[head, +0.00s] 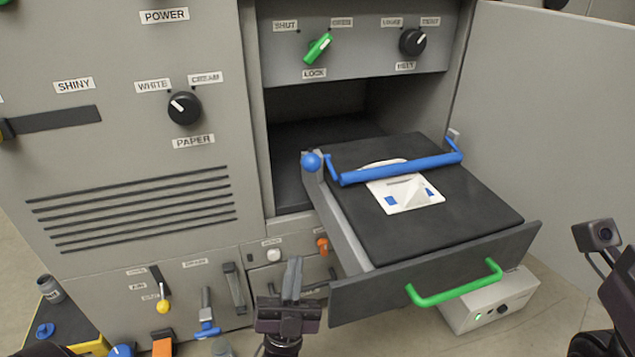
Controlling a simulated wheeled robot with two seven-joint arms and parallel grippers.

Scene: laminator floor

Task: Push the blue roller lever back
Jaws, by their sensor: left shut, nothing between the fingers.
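The blue roller lever shows as a blue ball knob (311,162) at the drawer's left rear side. Beside it, a blue roller bar (402,168) spans the pulled-out dark drawer bed (430,225). A white sheet with blue patches (405,195) lies on the bed, partly under the bar. My left gripper (293,268) is shut and empty, pointing up in front of the cabinet, left of the drawer front and below the knob, apart from it in the picture. Part of my right arm's end (620,285) shows at the right edge; its fingers are out of frame.
The drawer front (440,275) has a green handle (455,285) and sticks out. An open door panel (550,110) stands at the right. A green switch (319,48) and black knobs (184,107) are on the cabinet. A white box (490,303) sits below the drawer.

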